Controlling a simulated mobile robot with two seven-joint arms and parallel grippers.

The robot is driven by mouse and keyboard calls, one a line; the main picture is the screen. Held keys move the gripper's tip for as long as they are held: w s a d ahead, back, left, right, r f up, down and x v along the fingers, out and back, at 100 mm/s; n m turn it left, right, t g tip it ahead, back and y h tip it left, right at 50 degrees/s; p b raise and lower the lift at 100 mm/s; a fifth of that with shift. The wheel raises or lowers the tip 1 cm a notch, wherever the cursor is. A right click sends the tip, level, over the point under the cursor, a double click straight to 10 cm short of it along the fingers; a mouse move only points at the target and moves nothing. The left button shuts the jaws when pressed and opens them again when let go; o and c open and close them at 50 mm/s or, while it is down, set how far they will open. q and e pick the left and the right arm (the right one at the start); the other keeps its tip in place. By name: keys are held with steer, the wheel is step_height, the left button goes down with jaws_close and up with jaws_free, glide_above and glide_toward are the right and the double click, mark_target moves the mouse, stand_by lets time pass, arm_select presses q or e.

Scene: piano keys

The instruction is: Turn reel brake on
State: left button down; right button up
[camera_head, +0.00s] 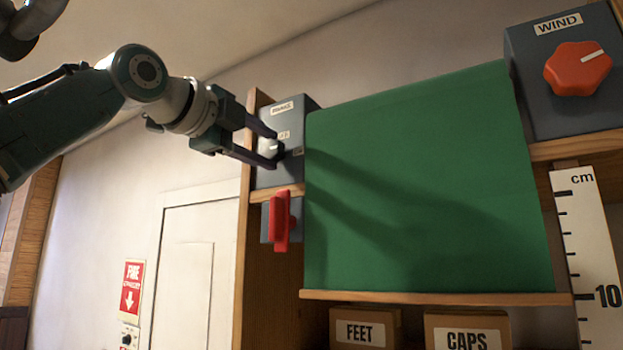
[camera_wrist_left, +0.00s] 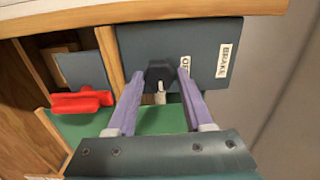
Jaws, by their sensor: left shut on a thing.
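The brake box (camera_head: 267,177) is a dark grey panel with a white BRAKE label, at the upper left of the shelf unit. It also shows in the left wrist view (camera_wrist_left: 205,35), where an OFF label sits beside the switch. The brake switch (camera_wrist_left: 160,98) is a small pale lever on a dark base. My left gripper (camera_head: 276,149) reaches the box from the left. In the left wrist view its two purple fingers (camera_wrist_left: 160,80) are on either side of the switch, shut on it. The fingers partly hide the switch and labels in the head view. My right gripper is not in view.
A red handle (camera_head: 281,220) sticks out just below the brake box. A large green panel (camera_head: 430,180) stands to the right. Beyond it is a WIND box with a red knob (camera_head: 578,68).

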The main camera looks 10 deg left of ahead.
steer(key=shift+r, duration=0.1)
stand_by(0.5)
arm_select(q)
steer(key=shift+c, duration=1.4)
jaws_free()
